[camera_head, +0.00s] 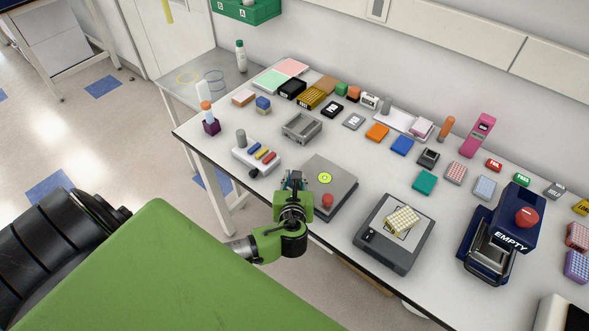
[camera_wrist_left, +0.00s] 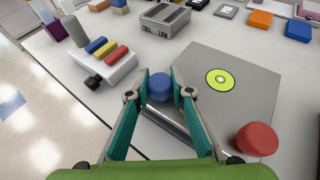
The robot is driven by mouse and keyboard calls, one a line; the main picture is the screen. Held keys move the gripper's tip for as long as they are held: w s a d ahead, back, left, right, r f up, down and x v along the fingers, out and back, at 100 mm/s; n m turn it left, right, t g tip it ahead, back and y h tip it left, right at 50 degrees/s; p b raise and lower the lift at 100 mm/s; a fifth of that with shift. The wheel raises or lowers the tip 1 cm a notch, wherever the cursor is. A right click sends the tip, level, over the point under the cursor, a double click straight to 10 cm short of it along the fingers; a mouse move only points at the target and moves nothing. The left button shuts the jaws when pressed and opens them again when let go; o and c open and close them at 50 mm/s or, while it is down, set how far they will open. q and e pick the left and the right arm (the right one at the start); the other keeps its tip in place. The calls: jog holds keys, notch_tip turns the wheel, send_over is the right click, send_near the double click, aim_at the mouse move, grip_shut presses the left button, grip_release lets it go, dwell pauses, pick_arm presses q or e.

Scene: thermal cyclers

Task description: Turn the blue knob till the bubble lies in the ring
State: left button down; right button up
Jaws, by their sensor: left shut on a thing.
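The grey levelling plate (camera_head: 340,176) lies on the bench, with a red knob (camera_head: 327,200) at its near right corner. The red knob also shows in the left wrist view (camera_wrist_left: 257,139). The blue knob (camera_wrist_left: 160,84) is at the plate's left corner in the left wrist view. My left gripper (camera_wrist_left: 160,90) is shut on it, one finger on each side. In the head view my left gripper (camera_head: 292,182) largely hides the blue knob. The round yellow-green vial (camera_wrist_left: 221,80) has a small dark ring near its middle. The bubble is too small to place surely. My right gripper is out of view.
A white rack with coloured tubes (camera_head: 256,157) stands left of the plate. A dark grey device (camera_head: 393,250) with a yellow block stands to the right, then a navy machine marked EMPTY (camera_head: 489,250).

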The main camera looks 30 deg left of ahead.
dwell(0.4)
pick_arm(q)
jog(key=c, duration=1.8)
grip_release()
jog(key=v, duration=1.2)
jog(key=shift+w+d, duration=0.15)
jog(key=shift+n, duration=0.3)
